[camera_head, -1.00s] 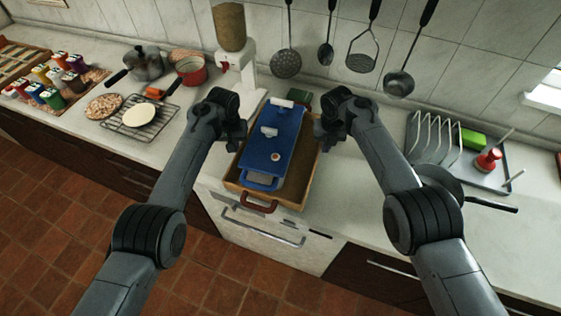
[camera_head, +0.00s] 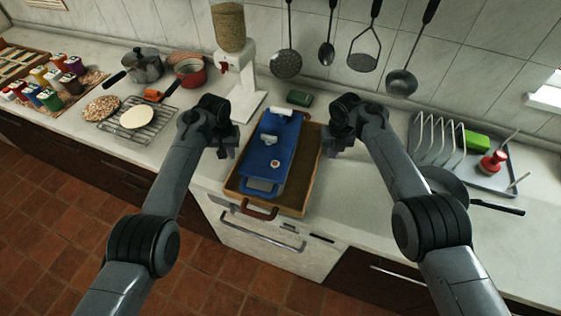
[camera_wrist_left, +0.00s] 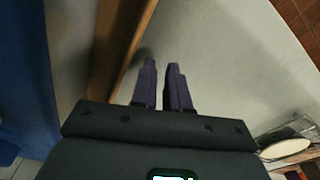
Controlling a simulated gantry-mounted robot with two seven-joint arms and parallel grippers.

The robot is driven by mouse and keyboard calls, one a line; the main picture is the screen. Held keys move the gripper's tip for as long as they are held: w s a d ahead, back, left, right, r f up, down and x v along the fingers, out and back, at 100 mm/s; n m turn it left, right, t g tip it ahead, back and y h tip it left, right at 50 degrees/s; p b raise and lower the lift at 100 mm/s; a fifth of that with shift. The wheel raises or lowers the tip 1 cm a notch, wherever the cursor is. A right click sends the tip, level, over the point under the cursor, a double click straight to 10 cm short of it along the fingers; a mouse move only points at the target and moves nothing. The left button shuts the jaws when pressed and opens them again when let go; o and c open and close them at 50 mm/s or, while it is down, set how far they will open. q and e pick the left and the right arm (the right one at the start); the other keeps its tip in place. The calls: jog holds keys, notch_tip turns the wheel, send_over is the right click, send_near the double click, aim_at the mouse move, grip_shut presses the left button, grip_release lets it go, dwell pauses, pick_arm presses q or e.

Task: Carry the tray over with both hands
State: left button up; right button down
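The wooden tray (camera_head: 297,197) lies on the counter at the middle of the head view, its front near the counter's edge. A red-brown handle (camera_head: 258,209) shows at its front. A blue lidded thing (camera_head: 268,160) with pale knobs lies in it. My left gripper (camera_head: 229,148) is just left of the tray, apart from its wall. In the left wrist view its two purple fingers (camera_wrist_left: 164,85) have a narrow empty gap between them, and the tray's wall (camera_wrist_left: 118,50) is to their left. My right gripper (camera_head: 333,146) is just right of the tray; its fingertips are too dark to read.
A grain dispenser (camera_head: 245,85) and a small green block (camera_head: 299,98) stand behind the tray. A cooling rack (camera_head: 158,128) and pots are to the left. A pan (camera_head: 445,183) and a grey dish-rack tray (camera_head: 475,183) are to the right. Utensils hang above.

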pick_arm(q)
jog(key=shift+o, duration=0.7)
jog(key=shift+a, duration=0.35)
pick_arm(e)
jog(key=shift+d, duration=0.35)
jog(key=c, duration=1.8)
grip_release()
jog(key=o, duration=0.4)
pick_arm(q)
jog(key=shift+r, duration=0.15)
pick_arm(e)
jog(key=shift+r, duration=0.65)
pick_arm(q)
notch_tip(320, 180, up, 12)
jog(key=s, duration=0.1)
pick_arm(e)
notch_tip(320, 180, up, 6)
jog(key=shift+s, duration=0.3)
